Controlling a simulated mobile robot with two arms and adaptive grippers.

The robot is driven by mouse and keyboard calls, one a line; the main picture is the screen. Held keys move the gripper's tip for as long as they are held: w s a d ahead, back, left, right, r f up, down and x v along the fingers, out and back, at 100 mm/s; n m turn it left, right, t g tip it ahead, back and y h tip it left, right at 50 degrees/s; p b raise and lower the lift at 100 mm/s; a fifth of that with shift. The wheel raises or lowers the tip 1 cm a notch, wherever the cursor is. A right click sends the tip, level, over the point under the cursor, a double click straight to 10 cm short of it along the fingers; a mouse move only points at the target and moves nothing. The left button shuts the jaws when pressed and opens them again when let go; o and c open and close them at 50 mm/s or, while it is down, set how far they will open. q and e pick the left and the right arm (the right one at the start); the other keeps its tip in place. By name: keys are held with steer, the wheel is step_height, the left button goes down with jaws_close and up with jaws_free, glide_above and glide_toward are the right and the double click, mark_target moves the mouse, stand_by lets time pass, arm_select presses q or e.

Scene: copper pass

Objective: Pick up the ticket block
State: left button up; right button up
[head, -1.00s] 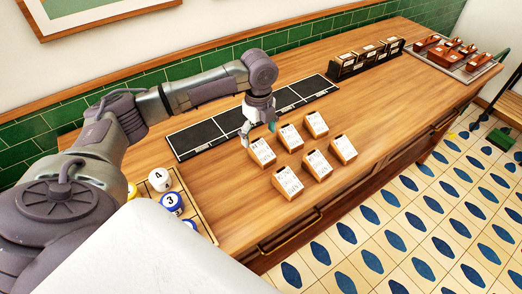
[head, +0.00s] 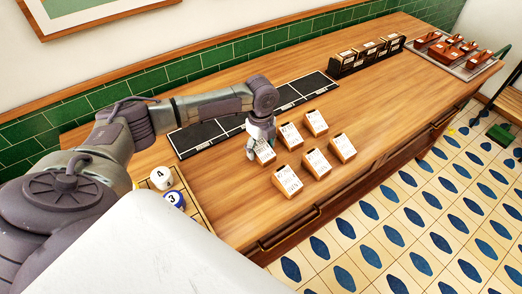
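Several ticket blocks, wooden with white printed faces, lie in two rows on the wooden counter (head: 225,200). My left gripper (head: 261,146) is low over the back-left ticket block (head: 265,155), with its fingers at that block's upper end. The gripper hides part of this block, and I cannot tell whether the fingers are closed on it. Beside it in the same row are a middle block (head: 291,136) and a far block (head: 316,122). The front row holds a near block (head: 287,181), a middle one (head: 317,164) and a far one (head: 343,148). My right gripper is out of view.
A black sectioned strip (head: 205,138) lies along the wall behind the blocks. A dark rack (head: 345,67) stands farther along, and a tray (head: 480,68) with reddish-brown items is at the far end. Numbered balls (head: 161,178) sit at the near left. Bare counter lies right of the blocks.

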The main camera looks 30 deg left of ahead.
arm_select(q)
steer(key=c, duration=0.8)
steer(key=shift+c, duration=0.2)
steer(key=shift+r, duration=0.15)
